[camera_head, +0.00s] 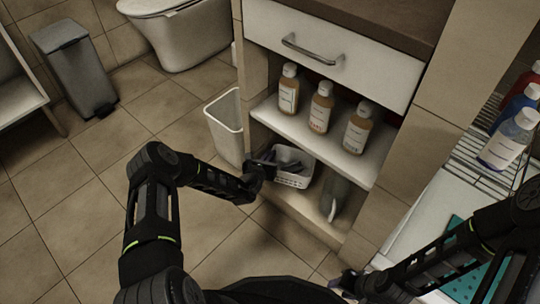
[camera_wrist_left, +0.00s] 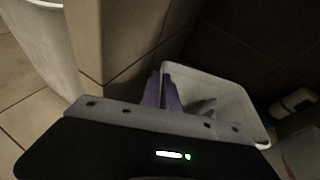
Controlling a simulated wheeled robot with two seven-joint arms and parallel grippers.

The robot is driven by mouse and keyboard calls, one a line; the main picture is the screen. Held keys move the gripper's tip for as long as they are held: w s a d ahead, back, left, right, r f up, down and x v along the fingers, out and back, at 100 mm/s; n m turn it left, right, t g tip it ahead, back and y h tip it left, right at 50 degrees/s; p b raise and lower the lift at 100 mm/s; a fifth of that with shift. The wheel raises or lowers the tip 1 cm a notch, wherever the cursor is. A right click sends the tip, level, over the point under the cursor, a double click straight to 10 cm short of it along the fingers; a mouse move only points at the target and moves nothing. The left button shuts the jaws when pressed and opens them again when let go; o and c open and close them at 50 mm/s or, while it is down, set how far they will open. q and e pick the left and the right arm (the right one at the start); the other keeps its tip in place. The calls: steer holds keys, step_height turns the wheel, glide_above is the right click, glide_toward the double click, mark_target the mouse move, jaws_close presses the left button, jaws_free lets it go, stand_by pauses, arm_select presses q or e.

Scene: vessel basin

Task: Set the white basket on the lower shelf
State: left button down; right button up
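The white basket (camera_head: 296,178) is at the opening of the lower compartment of the cabinet, just above the lower shelf (camera_head: 300,207). Whether it touches the shelf is not clear. Dark items show inside it. My left gripper (camera_head: 270,166) is at the basket's left side. In the left wrist view its two purple fingers (camera_wrist_left: 162,92) are close together at the near wall of the basket (camera_wrist_left: 228,88), and they appear closed on that wall. My right gripper (camera_head: 347,280) is low near the cabinet's right side, partly hidden; its opening is unclear.
Several brown bottles (camera_head: 320,107) stand on the upper shelf (camera_head: 343,155). A grey bottle (camera_head: 335,196) is on the lower shelf, right of the basket. A white bin (camera_head: 226,125) stands at the cabinet's left side. More bottles (camera_head: 508,140) are at the far right.

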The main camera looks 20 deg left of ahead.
arm_select(q)
steer(key=shift+f+b, duration=0.85)
steer(key=shift+f, duration=0.3)
steer(key=shift+f+b, duration=0.4)
steer(key=shift+f, duration=0.2)
steer(key=c, duration=1.6)
jaws_free()
steer(key=shift+o, duration=0.2)
steer(key=shift+s+r+p, duration=0.3)
steer(key=shift+s+p, duration=0.15)
steer(key=shift+p, duration=0.05)
steer(key=p+v, duration=0.3)
steer(key=v, duration=0.3)
steer(key=shift+s, duration=0.45)
steer(key=shift+d, duration=0.15)
